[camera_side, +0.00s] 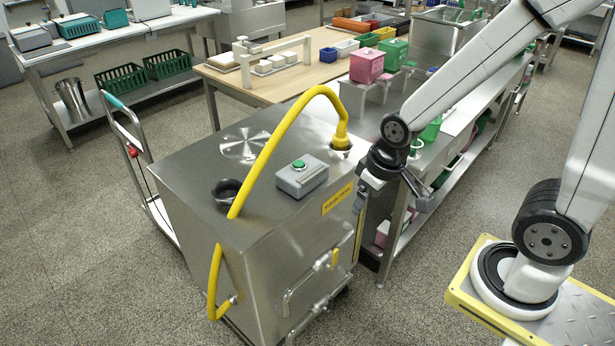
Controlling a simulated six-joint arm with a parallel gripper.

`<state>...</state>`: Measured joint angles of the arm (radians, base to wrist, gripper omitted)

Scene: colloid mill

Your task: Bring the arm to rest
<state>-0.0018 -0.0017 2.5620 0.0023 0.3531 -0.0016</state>
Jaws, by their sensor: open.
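My gripper (366,196) hangs at the right side of the steel colloid mill cabinet (205,200), near its top right edge and a yellow label (338,198). It is open, and I see nothing between its fingers. Its fingers are small and dark here, so I cannot tell whether they touch the cabinet. On the cabinet top is a grey box with a green button (300,175). A yellow hose (275,135) arches from a fitting at the back right over the top and down the front left side.
A black round opening (227,190) is on the cabinet top; pipe handles (318,285) stick out in front. A steel bench with pink bins (366,65) stands behind my arm. A wooden table (265,88) is behind the cabinet, and a hand trolley (130,140) is at left.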

